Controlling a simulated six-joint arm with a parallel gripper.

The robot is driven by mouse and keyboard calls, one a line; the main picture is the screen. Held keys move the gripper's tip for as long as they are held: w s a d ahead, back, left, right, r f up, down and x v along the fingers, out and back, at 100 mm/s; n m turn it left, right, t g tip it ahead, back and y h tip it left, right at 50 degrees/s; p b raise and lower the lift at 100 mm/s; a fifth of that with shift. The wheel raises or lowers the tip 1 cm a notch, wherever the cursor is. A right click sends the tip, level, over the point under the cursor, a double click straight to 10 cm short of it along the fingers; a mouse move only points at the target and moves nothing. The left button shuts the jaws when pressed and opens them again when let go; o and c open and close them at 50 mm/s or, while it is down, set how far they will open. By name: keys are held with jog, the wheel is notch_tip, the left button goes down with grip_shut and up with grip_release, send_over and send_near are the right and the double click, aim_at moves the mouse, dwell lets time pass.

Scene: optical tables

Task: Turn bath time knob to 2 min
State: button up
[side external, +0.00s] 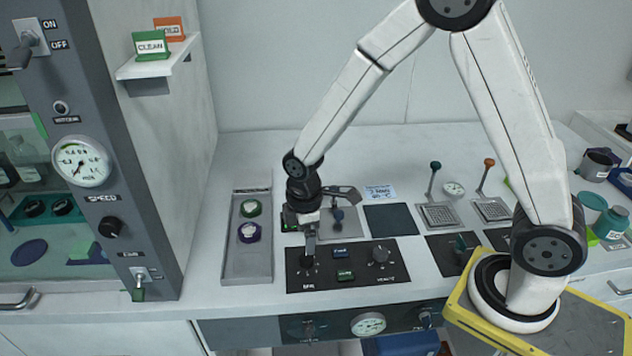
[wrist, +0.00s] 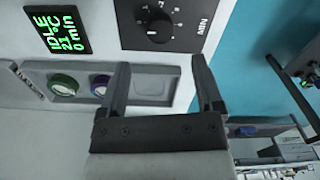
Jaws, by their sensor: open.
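In the side view my gripper (side external: 309,250) points down over the left part of a black control panel (side external: 325,277), at the left dial. In the wrist view the two fingers of my gripper (wrist: 161,72) are spread apart with nothing between them. The bath time knob (wrist: 157,27), a black dial with a ring of marks and the label MIN, shows beyond the fingertips. The knob (side external: 307,263) is partly hidden by my gripper in the side view. A green-lettered display (wrist: 58,30) reads IDLE, 21 °C, 0 min.
A second dial (side external: 380,254) sits at the panel's right, with small buttons between. A grey tray (side external: 247,268) with a green-rimmed and a purple-rimmed round piece lies left. A tall grey cabinet (side external: 150,200) stands farther left. Metal plates and levers stand to the right.

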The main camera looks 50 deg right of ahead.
aim_at(306, 257)
jog(key=shift+f, duration=3.6)
grip_shut()
